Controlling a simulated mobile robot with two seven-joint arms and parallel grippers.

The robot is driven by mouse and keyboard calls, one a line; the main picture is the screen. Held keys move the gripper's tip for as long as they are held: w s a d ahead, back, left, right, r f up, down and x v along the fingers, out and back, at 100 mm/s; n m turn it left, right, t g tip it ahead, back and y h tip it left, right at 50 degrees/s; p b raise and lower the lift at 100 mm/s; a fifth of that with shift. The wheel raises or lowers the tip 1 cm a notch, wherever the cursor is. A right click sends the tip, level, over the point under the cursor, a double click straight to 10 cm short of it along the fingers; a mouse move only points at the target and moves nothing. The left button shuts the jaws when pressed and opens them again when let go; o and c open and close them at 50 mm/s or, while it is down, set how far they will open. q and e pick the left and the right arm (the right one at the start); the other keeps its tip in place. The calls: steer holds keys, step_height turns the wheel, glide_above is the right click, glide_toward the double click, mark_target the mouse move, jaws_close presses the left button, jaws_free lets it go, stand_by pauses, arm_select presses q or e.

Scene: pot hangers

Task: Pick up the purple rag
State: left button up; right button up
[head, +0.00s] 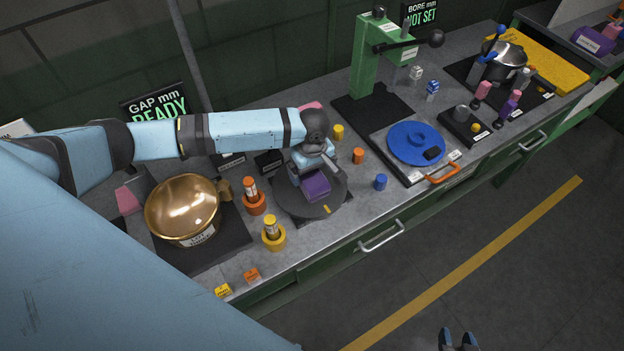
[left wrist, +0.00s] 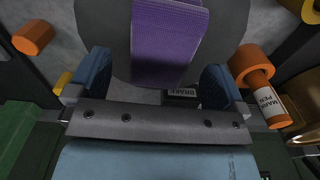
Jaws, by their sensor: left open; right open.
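The purple rag (head: 313,187) lies as a folded block on a dark round plate (head: 283,200) on the bench. My left gripper (head: 314,163) is right above the plate at the rag, pointing down. In the left wrist view the rag (left wrist: 168,42) lies ahead of and between the two blue fingers of my left gripper (left wrist: 157,85), which are spread wide and not closed on it. My right gripper (head: 458,340) shows only its blue fingertips at the bottom edge, apart from each other, over the floor and empty.
A gold pot (head: 182,208) stands left of the plate. Marker pens in an orange holder (head: 254,203) and a yellow holder (head: 273,238) stand close by. A green press (head: 367,58) and a blue disc (head: 416,143) are to the right.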

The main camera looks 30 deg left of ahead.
mark_target(312, 177)
arm_select(q)
step_height(312, 177, down, 3)
steer(key=shift+s+f, duration=0.1)
steer(key=shift+f, duration=0.1)
steer(key=shift+c, duration=0.2)
steer(key=c, duration=1)
steer(key=shift+r, duration=0.15)
step_height(312, 177, up, 20)
steer(key=shift+f+b, duration=0.1)
steer(key=shift+b, duration=0.3)
steer(key=shift+o, duration=0.4)
